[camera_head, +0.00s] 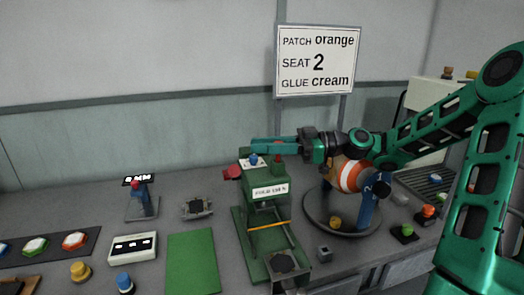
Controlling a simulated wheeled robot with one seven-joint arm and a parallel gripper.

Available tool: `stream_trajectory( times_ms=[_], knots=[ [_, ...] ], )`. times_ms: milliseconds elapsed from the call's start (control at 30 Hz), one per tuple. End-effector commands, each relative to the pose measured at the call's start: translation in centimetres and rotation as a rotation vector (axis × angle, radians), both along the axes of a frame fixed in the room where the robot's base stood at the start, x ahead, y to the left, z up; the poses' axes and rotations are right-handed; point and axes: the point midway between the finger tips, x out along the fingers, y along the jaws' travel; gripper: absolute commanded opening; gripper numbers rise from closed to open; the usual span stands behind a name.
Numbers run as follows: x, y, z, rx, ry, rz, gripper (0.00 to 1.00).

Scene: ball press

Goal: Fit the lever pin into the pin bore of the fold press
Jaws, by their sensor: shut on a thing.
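The fold press (264,208) is the tall green frame with a white label, left of my arm. My gripper (262,146) reaches in from the right, its long teal fingers level just above the press's top. It is shut. A small blue piece (253,160) shows at and below the fingertips, over a white plate on the press top; it appears to be the lever pin, though the fingers hide part of it. I cannot tell whether it touches the press. The pin bore cannot be made out. A red knob (277,158) stands on the press just under the fingers.
A round stand with an orange-striped ball (350,176) is close right of the press, beneath my arm. A red part (232,172) juts out at the press's left. A green mat (192,264) lies left. A sign (317,60) stands behind. Small buttons and blocks lie around.

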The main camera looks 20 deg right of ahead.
Motion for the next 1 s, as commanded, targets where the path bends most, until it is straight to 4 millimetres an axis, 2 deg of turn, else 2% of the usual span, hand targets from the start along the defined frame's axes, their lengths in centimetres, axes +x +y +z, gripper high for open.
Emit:
stream_trajectory(
  times_ms=[300,1000],
  knots=[
    [0.02,0.02,0.94,-0.001,-0.002,-0.001,0.0],
    [-0.01,0.05,0.98,0.0,0.003,0.003,0.0]
  ],
)
